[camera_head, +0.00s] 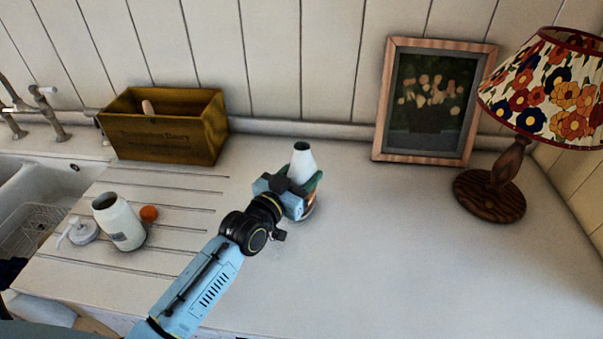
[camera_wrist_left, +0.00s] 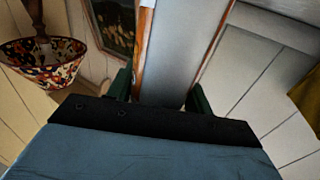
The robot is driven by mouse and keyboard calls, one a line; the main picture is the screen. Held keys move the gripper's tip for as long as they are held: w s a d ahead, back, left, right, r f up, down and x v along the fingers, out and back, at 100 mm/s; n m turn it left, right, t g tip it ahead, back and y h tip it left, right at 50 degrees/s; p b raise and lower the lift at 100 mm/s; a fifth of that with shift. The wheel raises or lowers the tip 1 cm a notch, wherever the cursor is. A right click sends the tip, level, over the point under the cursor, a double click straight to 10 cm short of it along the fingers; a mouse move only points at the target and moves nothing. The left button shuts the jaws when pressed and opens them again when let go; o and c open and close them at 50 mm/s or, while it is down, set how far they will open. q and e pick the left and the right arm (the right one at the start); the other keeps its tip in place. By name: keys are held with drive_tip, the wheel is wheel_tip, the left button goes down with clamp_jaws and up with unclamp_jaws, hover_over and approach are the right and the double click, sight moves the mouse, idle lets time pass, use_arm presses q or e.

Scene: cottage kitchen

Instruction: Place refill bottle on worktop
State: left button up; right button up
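The refill bottle (camera_head: 302,164), with a white tapered top and dark open mouth, stands roughly upright at the middle of the white worktop (camera_head: 400,240). My left gripper (camera_head: 297,193) is around its body, and the fingers hide much of it. In the left wrist view the bottle (camera_wrist_left: 165,60) appears as a pale body with an orange strip, close between the two dark green fingers (camera_wrist_left: 161,92). The gripper looks shut on it. The bottle's base is at or just above the worktop; I cannot tell whether it touches. My right gripper is not in view.
An open white jar (camera_head: 120,223), a white pump top (camera_head: 78,231) and an orange cap (camera_head: 149,213) are on the grooved left part. A wooden box (camera_head: 165,135) stands behind, a framed picture (camera_head: 430,105) and lamp (camera_head: 497,190) at right. The front right worktop is clear.

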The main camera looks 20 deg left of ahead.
use_arm(q)
drive_tip(key=o, duration=0.4)
drive_tip(key=shift+s+r, duration=0.1)
drive_tip(key=shift+r, duration=0.1)
drive_tip(key=v, duration=1.2)
